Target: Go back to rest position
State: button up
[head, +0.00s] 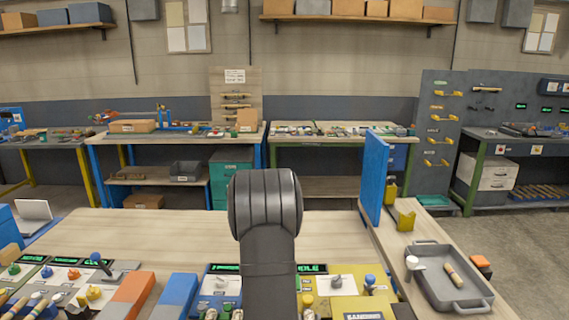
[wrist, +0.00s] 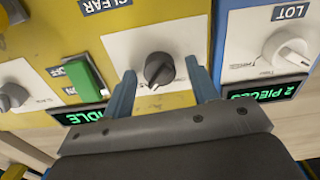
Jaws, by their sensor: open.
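My gripper (wrist: 163,97) shows in the wrist view with its two blue-grey fingers apart and nothing between them. A dark rotary knob (wrist: 159,69) on a yellow control panel (wrist: 215,12) lies just beyond the fingertips, in line with the gap. I cannot tell how far the fingers are from the panel. In the head view my dark arm stands upright in the middle and hides part of the bench and panels. My gripper itself cannot be seen there.
A green switch (wrist: 84,76) and a white knob (wrist: 289,47) on a blue panel flank the fingers. At right a grey tray (head: 428,284) holds a turned wooden piece (head: 453,275). A blue upright board (head: 374,178) stands near it. The bench behind the panels (head: 150,232) is clear.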

jog(key=n, duration=0.4)
jog(key=shift+n, duration=2.9)
